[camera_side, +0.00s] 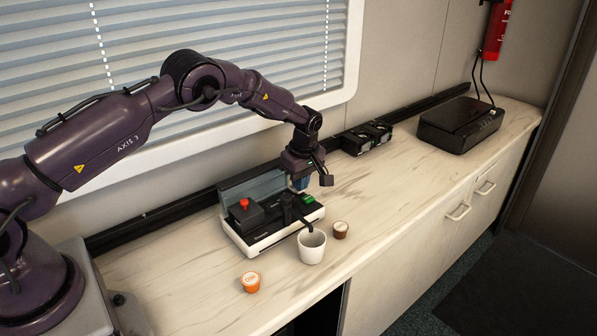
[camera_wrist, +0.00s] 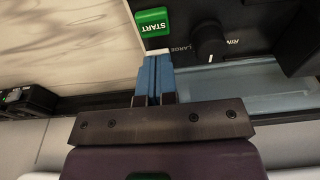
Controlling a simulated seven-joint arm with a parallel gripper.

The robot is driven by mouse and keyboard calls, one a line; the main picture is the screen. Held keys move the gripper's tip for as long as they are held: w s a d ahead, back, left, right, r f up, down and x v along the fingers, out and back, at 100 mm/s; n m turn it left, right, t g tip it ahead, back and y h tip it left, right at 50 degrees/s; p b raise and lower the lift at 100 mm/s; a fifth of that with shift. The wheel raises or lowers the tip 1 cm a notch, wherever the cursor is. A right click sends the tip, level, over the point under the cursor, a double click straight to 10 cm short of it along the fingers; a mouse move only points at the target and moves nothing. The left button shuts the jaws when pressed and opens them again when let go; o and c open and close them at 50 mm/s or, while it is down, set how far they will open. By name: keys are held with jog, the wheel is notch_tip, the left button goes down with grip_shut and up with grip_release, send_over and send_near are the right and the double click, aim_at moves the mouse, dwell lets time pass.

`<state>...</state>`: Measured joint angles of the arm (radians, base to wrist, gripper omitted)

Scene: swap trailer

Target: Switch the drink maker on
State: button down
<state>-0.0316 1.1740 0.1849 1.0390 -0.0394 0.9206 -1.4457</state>
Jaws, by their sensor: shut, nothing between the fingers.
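The drink maker (camera_side: 272,226) stands on the counter, a low black and white machine with a red knob on its left part. Its green START button (camera_side: 308,198) is at the right end; it also shows in the wrist view (camera_wrist: 152,21). My gripper (camera_side: 301,184) is above the machine's right end, pointing down. In the wrist view its blue fingers (camera_wrist: 155,58) are shut with nothing between them, and their tips appear just short of the button. Whether they touch the machine cannot be told. A black dial (camera_wrist: 210,44) is beside the button.
A white cup (camera_side: 312,248) stands in front of the machine under its spout. A brown capsule (camera_side: 340,230) and an orange capsule (camera_side: 251,282) lie on the counter. A black device (camera_side: 367,137) and a black box (camera_side: 461,123) stand further back. The counter between them is clear.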

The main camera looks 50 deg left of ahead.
jog(key=shift+d+f+y, duration=0.3)
jog(key=shift+f, duration=0.05)
jog(key=shift+a, duration=0.1)
dwell(0.3)
jog(key=shift+a+r, duration=0.3)
jog(key=shift+a, duration=0.45)
